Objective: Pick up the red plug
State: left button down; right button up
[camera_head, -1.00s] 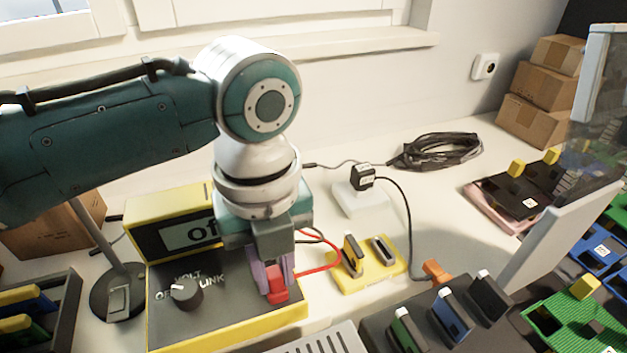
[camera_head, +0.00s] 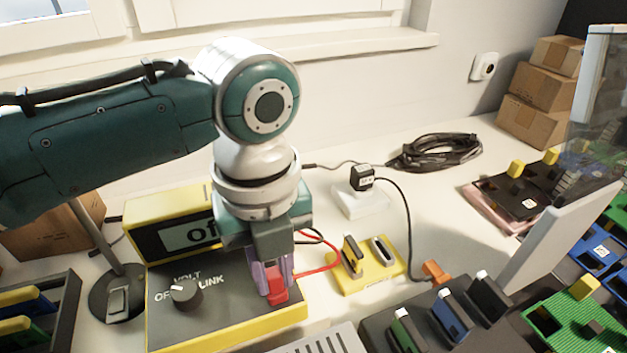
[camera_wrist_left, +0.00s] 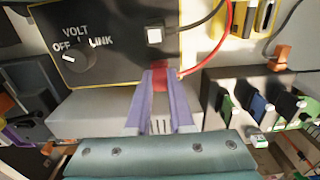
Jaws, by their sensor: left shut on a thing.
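The red plug (camera_head: 277,292) sits at the right part of the dark top of the yellow meter box (camera_head: 225,332). My left gripper (camera_head: 272,282) points down over it and is shut on it, with its purple fingers on either side. In the left wrist view the red plug (camera_wrist_left: 160,78) shows between the fingertips, with a red cable beside it. Whether the plug's lower end is still in the box is hidden. My right gripper is not in view.
Right of the meter box lies a yellow holder (camera_head: 368,272) with two probes. A dark rack (camera_head: 440,325) with several coloured devices stands at the front. A lamp base (camera_head: 118,293) is on the left.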

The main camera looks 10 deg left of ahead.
aim_at(272, 272)
pick_arm(q)
jog(key=shift+r, duration=0.1)
notch_tip(272, 272, up, 20)
jog(key=p, duration=0.4)
dwell(0.4)
